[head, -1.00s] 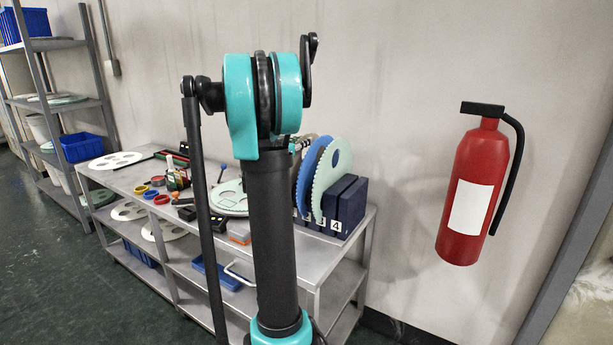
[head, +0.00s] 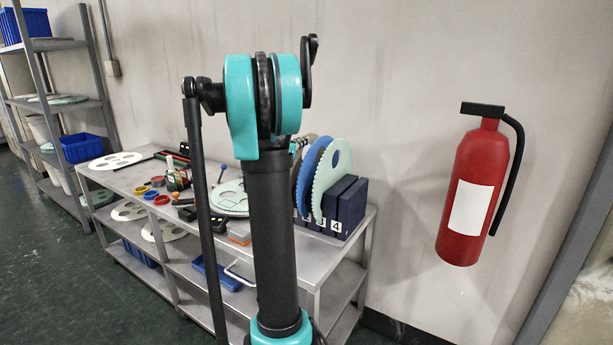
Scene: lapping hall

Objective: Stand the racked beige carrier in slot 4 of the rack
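The dark blue rack (head: 351,207) stands at the right end of the steel table, with a number 4 label near its right front. A pale green toothed carrier (head: 334,172) stands upright in it, left of the rightmost blocks, with a blue carrier (head: 309,170) beside it on the left. I cannot make out a beige carrier in the rack; its left part is hidden behind my arm. Only a small piece of what seems my gripper end (head: 304,142) shows beside the arm, above the rack's left side. Its fingers and any hold are hidden.
The steel table (head: 130,182) holds a white disc carrier (head: 115,160), coloured rings and small tools. Cream carriers (head: 130,210) and a blue tray (head: 222,277) lie on its lower shelf. A fire extinguisher (head: 470,200) hangs on the wall at right. A shelf unit (head: 75,102) stands at far left.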

